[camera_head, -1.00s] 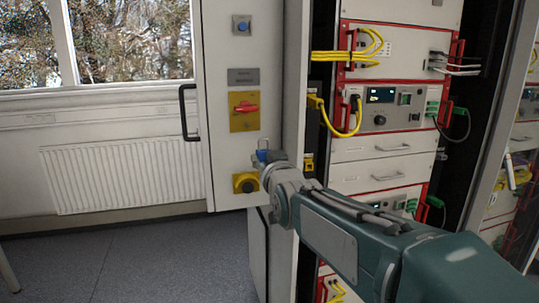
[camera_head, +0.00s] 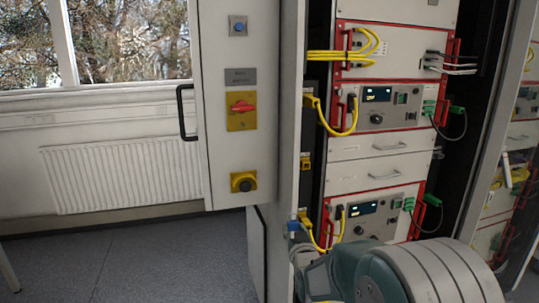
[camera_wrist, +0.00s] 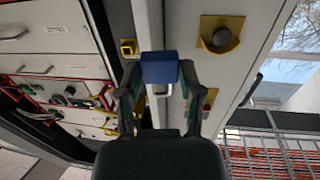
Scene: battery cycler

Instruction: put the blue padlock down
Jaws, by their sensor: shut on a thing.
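The blue padlock (camera_wrist: 159,67) is between the two fingertips of my gripper (camera_wrist: 157,74) in the wrist view, with its metal shackle (camera_wrist: 162,91) pointing back toward the palm. The gripper is shut on the padlock's sides. In the head view the small blue padlock (camera_head: 293,225) shows low in front of the rack's left edge, below and right of the cabinet door. My gripper (camera_head: 296,236) is mostly hidden there by my arm. I see no surface touching the padlock from below.
The open cabinet door (camera_head: 222,130) carries a red switch (camera_head: 242,107) and a black knob on a yellow plate (camera_head: 244,182). The rack (camera_head: 378,145) has yellow cables (camera_head: 345,55) and red handles close to the arm. Grey floor (camera_head: 130,255) is clear at lower left.

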